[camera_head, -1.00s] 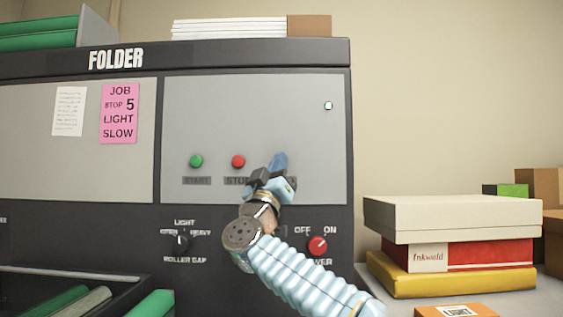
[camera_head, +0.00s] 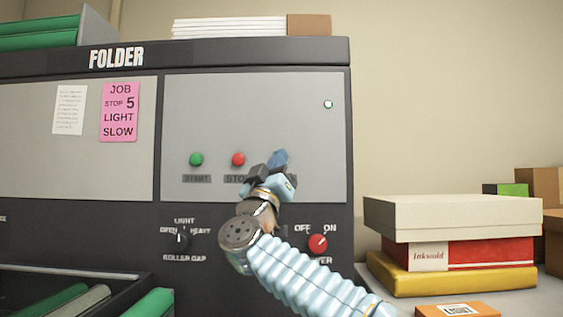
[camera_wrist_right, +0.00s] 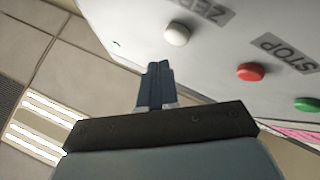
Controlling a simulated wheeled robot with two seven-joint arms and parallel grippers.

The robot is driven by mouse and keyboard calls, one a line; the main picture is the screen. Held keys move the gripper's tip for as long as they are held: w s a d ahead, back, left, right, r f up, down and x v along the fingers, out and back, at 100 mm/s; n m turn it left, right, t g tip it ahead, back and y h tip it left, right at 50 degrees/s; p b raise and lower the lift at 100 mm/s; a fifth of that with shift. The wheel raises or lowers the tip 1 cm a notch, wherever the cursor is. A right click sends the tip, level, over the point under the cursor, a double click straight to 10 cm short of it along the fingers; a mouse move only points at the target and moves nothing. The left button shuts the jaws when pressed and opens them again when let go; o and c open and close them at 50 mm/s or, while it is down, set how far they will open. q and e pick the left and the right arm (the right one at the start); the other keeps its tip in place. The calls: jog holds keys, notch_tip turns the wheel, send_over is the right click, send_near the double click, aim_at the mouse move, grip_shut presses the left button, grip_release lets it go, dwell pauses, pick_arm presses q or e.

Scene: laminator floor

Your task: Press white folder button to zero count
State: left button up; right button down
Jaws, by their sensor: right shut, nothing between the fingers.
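The white button (camera_wrist_right: 177,33) sits beside its ZERO label on the grey folder panel in the right wrist view. In the head view my right gripper (camera_head: 278,160) hides it. The gripper is shut and empty; its blue fingertips also show in the right wrist view (camera_wrist_right: 155,75). There the tips are below the white button and look apart from it. The folder (camera_head: 250,110) is a dark machine with grey panels. My left gripper is not in view.
The red STOP button (camera_head: 238,160) and green START button (camera_head: 196,160) are left of the gripper. Below are the roller gap knob (camera_head: 182,241) and red power knob (camera_head: 317,244). Boxes (camera_head: 452,220) are stacked at the right.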

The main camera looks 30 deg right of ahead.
jog(key=shift+s+a+b, duration=0.3)
jog(key=shift+s+a, duration=0.25)
jog(key=shift+s, duration=0.3)
jog(key=shift+s+a+b, duration=0.25)
jog(key=shift+s+a, duration=0.25)
jog(key=shift+s, duration=0.35)
